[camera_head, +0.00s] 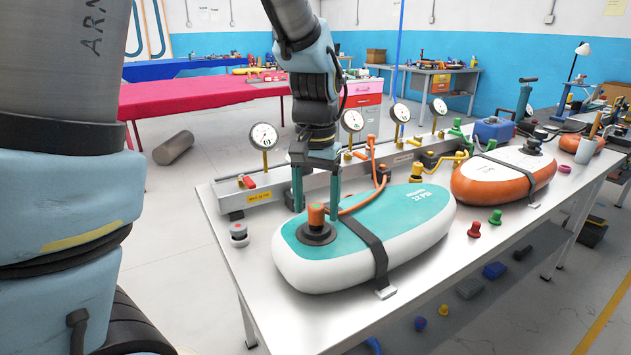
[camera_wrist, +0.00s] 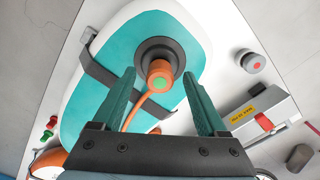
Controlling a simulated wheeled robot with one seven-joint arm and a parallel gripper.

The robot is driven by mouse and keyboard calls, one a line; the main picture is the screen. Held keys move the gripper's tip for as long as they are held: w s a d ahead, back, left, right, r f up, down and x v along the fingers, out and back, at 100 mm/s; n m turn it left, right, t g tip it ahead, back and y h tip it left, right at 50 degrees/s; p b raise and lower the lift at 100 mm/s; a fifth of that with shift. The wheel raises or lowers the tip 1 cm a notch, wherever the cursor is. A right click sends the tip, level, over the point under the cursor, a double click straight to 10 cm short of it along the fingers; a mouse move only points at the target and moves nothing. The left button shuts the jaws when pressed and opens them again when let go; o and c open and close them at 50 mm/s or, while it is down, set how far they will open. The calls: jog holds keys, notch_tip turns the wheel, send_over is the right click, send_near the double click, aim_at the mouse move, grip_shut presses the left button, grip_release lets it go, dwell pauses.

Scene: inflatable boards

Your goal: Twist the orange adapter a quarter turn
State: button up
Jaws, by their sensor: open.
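The orange adapter (camera_head: 316,214) stands upright in the dark round valve seat (camera_head: 317,234) on the teal and white inflatable board (camera_head: 408,214). An orange hose (camera_head: 361,203) runs from it toward the gauge rail. My gripper (camera_head: 317,206) points down at the adapter, with its green fingers open. In the wrist view the adapter (camera_wrist: 160,73) shows from above with a green centre. It lies between and just beyond the two fingertips (camera_wrist: 159,76). I see a gap on each side and no clear contact.
A dark strap (camera_head: 367,245) crosses the board. A grey knob (camera_head: 238,235) stands on the bench to the left. The gauge rail (camera_head: 280,190) runs behind. An orange and white board (camera_head: 503,175) and small red and green plugs (camera_head: 474,229) are to the right.

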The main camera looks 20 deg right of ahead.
jog(key=shift+f, duration=0.55)
grip_shut()
dwell(0.9)
